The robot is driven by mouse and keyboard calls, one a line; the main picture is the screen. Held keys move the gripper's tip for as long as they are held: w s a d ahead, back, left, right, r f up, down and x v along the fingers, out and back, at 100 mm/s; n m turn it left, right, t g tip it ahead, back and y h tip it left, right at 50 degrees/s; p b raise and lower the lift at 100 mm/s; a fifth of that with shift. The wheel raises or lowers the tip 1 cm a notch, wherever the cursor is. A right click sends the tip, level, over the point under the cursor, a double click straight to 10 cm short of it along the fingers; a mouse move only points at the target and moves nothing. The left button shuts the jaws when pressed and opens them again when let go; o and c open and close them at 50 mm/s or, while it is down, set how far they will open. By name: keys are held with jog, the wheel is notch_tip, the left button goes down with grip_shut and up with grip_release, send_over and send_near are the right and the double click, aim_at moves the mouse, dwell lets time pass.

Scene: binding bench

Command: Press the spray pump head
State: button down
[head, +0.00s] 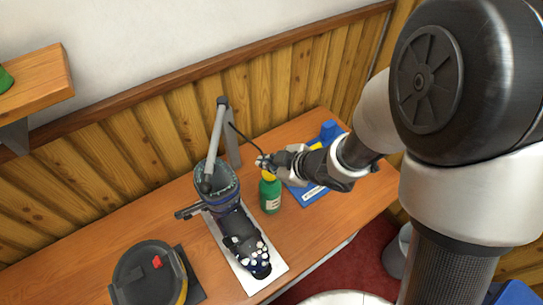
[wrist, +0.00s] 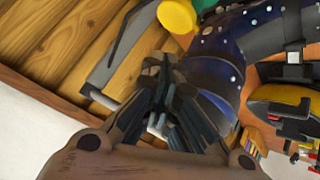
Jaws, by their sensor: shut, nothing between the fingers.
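The spray bottle (head: 270,196) is green with a pale label and stands upright on the bench. Its yellow pump head (head: 267,174) shows just under my gripper (head: 264,163) in the head view, partly hidden by it. In the wrist view the pump head (wrist: 177,15) is a yellow disc at the top edge, with a bit of the green bottle (wrist: 205,4) beside it. My gripper (wrist: 158,75) is shut and empty there, with its fingertips off to one side of the pump head. I see no clear contact between them.
A dark boot-like item with a grey lever arm (head: 218,140) stands on a white plate (head: 252,284) left of the bottle. A blue case (head: 307,194) lies to the right. A round black-and-yellow device (head: 150,277) sits at front left. The wood-panelled wall is behind.

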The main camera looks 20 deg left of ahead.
jog(key=s+d+r+m+t+h+p, duration=0.1)
jog(key=d+r+m+p, duration=0.4)
jog(key=p, duration=0.8)
notch_tip(320, 180, up, 2)
jog(key=s+m, duration=0.1)
jog(key=m, duration=0.2)
jog(key=shift+s+d+t+p, duration=0.3)
jog(key=shift+d, duration=0.1)
jog(key=b+x, duration=0.2)
jog(key=b, duration=0.6)
jog(key=shift+w+a+f, duration=0.15)
jog(key=shift+f, duration=0.15)
